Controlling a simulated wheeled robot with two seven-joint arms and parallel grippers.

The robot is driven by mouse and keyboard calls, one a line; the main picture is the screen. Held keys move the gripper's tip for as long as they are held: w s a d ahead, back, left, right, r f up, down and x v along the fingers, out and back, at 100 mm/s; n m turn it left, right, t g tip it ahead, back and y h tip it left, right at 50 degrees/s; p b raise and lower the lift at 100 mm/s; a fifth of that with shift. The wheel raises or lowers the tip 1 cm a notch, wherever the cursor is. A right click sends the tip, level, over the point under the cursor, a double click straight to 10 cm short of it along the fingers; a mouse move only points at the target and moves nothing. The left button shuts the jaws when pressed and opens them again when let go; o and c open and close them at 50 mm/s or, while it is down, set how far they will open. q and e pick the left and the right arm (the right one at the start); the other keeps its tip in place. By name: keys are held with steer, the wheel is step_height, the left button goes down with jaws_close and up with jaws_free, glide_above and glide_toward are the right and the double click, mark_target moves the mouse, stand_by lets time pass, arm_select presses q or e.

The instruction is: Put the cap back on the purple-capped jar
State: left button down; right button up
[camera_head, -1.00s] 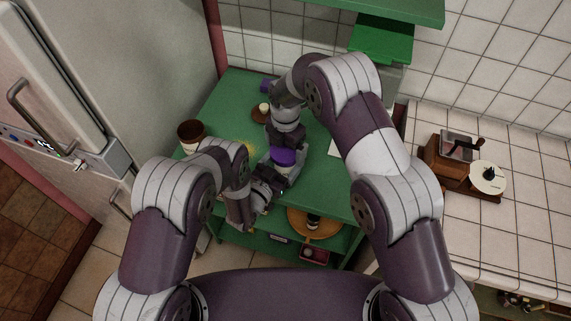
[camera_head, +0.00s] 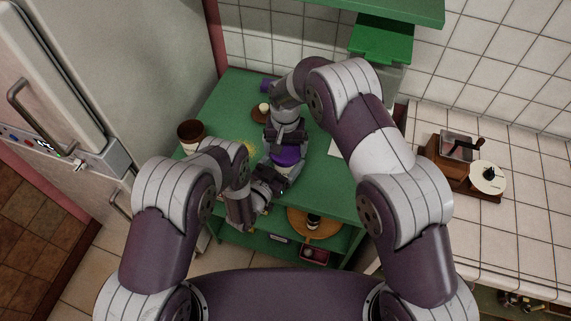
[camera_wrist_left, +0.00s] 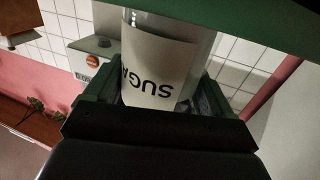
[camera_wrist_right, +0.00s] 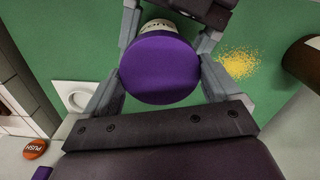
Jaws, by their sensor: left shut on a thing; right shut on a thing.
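The jar, white-labelled with "SUGA" readable, shows upside down in the left wrist view (camera_wrist_left: 160,70). My left gripper (camera_head: 268,186) is shut around its body. The purple cap (camera_wrist_right: 160,68) sits between the fingers of my right gripper (camera_wrist_right: 160,80), and it also shows in the head view (camera_head: 287,157). My right gripper is shut on the cap from above. The cap is over the jar's top, and a strip of label shows just past its edge. I cannot tell whether the cap is fully seated, as the rim is hidden.
A brown pot (camera_head: 191,131) stands on the green table (camera_head: 222,112) at left. Yellow grains (camera_wrist_right: 238,64) lie scattered near the jar. A brown dish (camera_head: 259,116) with a pale round thing and another purple item (camera_head: 266,86) are at the back. A lower shelf holds a round wooden board (camera_head: 322,230).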

steer(key=m, duration=0.3)
steer(key=shift+m, duration=0.4)
steer(key=o, duration=0.9)
steer(key=shift+c, duration=0.2)
step_height(320, 180, up, 12)
arm_select(q)
jaws_free()
steer(key=shift+s+a, duration=0.1)
